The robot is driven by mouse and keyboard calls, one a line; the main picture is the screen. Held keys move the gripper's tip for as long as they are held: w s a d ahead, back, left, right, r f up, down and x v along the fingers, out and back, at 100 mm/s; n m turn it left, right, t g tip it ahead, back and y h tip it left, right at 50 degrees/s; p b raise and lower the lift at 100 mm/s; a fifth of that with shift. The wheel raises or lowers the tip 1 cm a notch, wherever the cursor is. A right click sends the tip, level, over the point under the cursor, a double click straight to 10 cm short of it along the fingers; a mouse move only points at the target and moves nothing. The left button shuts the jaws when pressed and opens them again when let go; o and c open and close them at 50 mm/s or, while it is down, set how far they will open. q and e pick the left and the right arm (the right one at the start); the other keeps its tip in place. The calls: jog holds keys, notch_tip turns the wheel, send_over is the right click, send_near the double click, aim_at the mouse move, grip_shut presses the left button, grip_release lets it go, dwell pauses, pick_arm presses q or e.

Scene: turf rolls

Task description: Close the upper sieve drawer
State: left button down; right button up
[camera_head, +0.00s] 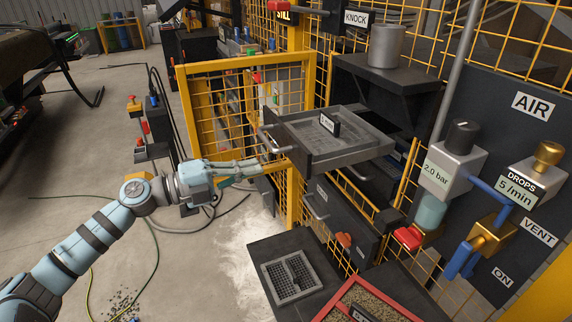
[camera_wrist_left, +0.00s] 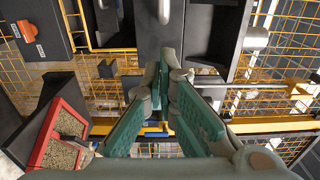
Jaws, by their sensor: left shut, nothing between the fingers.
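The upper sieve drawer (camera_head: 303,153) is a grey metal tray with a mesh floor and a small label, pulled out from the dark cabinet under a black shelf. A silver bar handle (camera_head: 272,143) is on its front, at the left in the head view. My left gripper (camera_head: 262,162) is just left of and a little below that handle; I cannot tell whether it touches. In the left wrist view its green-padded fingers (camera_wrist_left: 164,72) are together and empty, with a dark grey surface beyond their tips. My right gripper is in neither view.
A lower dark front (camera_head: 345,222) with a silver handle is below. A yellow mesh gate (camera_head: 245,85) stands behind my left arm. A grey cup (camera_head: 387,46) stands on the shelf. A red-rimmed tray (camera_head: 337,304) and valves (camera_head: 455,160) are at the right.

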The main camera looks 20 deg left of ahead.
aim_at(299, 158)
pick_arm(q)
jog(key=p+x, duration=0.1)
jog(key=x, duration=0.7)
jog(key=shift+w+d+p, duration=0.2)
jog(key=shift+d+p, duration=0.1)
jog(key=shift+p, duration=0.1)
